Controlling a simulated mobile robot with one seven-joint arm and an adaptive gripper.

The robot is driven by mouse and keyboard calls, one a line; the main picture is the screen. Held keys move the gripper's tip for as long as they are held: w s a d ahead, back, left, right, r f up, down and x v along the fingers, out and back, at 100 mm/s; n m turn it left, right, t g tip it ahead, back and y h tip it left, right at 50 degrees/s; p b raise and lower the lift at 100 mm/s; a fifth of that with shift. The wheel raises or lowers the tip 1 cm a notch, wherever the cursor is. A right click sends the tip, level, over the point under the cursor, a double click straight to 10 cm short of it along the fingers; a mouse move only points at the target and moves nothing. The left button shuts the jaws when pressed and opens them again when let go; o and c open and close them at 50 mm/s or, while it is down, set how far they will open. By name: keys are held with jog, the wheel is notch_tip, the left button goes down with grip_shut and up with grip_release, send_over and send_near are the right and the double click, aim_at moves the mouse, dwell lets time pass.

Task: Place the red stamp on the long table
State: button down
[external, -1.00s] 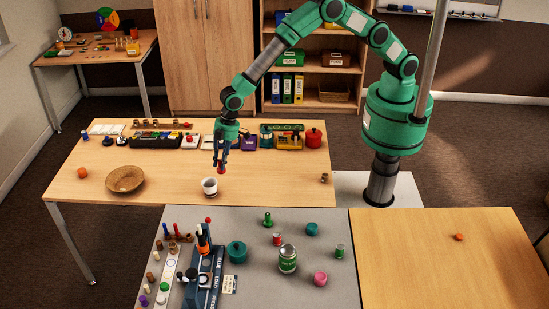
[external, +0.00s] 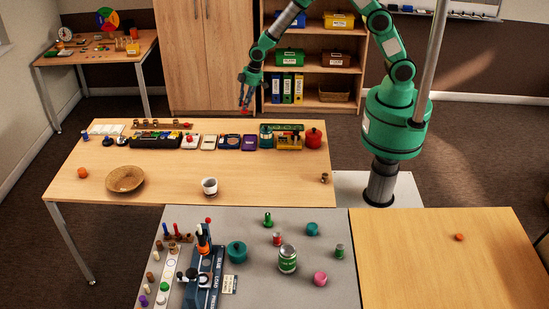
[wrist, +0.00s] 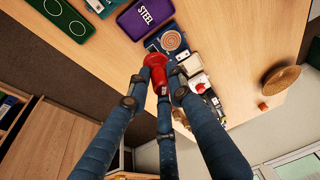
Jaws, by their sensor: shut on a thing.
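My gripper (external: 245,102) is shut on the red stamp (wrist: 156,64) and holds it up in the air. In the wrist view my blue fingers (wrist: 158,92) close around the stamp, and its round red end points away from them. In the external view only a small red part shows at the fingertips. The long table (external: 260,185) is the wooden one; the gripper appears beyond its back edge, raised, and the stamp touches nothing but the fingers.
A row of trays and boxes, including a purple STEEL tray (wrist: 142,18), lines the table's back edge with a red pot (external: 313,139). A wicker bowl (external: 124,180), white cup (external: 209,186) and orange ball (external: 82,173) stand farther forward. The table's middle is mostly clear.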

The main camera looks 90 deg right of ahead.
jog(key=s+d+m, duration=0.1)
jog(key=s+d, duration=0.4)
jog(key=d, duration=0.3)
jog(key=shift+s+d+r+m, duration=0.2)
jog(key=shift+s+d+m, duration=0.1)
jog(key=s+f, duration=0.6)
jog(key=f, duration=0.2)
jog(key=shift+s+f, duration=0.15)
jog(key=shift+s, duration=0.15)
jog(key=shift+s+d+b, duration=0.1)
jog(key=shift+d+b, duration=0.05)
jog(key=shift+b, duration=0.2)
jog(key=s+d+f+n+y+b, duration=0.1)
jog(key=s+d+n+b, duration=0.1)
jog(key=s+n, duration=0.2)
jog(key=s+d+f+n+g+y+b, duration=0.1)
jog(key=s+d+n+b, duration=0.1)
jog(key=s+n+b, duration=0.1)
jog(key=shift+s+d+n+b, duration=0.3)
jog(key=shift+s+n, duration=0.6)
jog(key=shift+s, duration=0.25)
